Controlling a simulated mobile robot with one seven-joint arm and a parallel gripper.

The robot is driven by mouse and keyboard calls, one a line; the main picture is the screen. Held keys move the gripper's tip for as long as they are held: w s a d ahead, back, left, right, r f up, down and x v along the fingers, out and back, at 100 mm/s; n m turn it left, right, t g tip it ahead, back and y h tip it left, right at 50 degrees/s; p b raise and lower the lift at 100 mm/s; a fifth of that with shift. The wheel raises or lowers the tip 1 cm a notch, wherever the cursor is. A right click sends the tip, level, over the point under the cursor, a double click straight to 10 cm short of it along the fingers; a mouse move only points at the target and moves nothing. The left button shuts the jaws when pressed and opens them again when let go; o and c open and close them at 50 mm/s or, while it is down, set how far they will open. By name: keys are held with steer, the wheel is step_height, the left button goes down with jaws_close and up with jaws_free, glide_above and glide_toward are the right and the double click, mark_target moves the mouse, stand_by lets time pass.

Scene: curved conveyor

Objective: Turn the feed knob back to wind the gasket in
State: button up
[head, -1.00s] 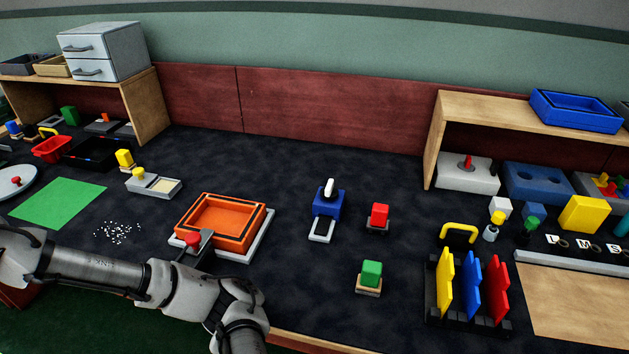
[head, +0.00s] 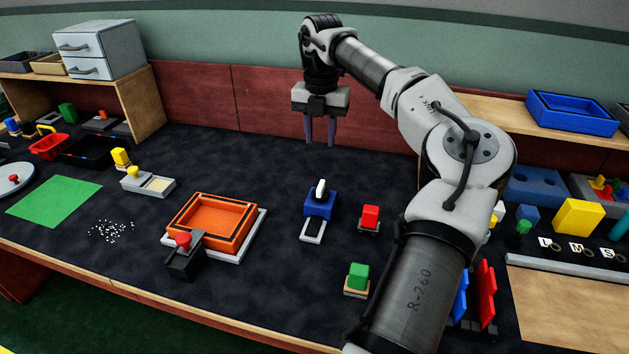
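A blue block (head: 320,207) with a white knob (head: 320,188) on top stands near the middle of the table. A pale open frame (head: 304,236) extends from its front, with a dark patch inside it; I cannot tell whether that patch is the gasket. An orange tray (head: 172,226) to its left has a dark line around its rim. A red knob (head: 183,241) on a dark block (head: 184,264) stands at that tray's front left corner. My gripper (head: 320,143) points down, empty, its two dark fingers apart. It appears above the table, higher in the picture than the white knob.
A red block (head: 370,215) and a green block (head: 357,274) stand right of the blue block. My arm crosses the right side and hides part of the shelf and rack there. A green mat (head: 52,201) lies at left, near scattered white bits (head: 110,231).

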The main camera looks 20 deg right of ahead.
mark_target(321, 185)
step_height(321, 185, down, 14)
steer(key=shift+d+r+p, duration=0.15)
steer(key=shift+r+p, duration=0.05)
steer(key=shift+p, duration=0.6)
jaws_close()
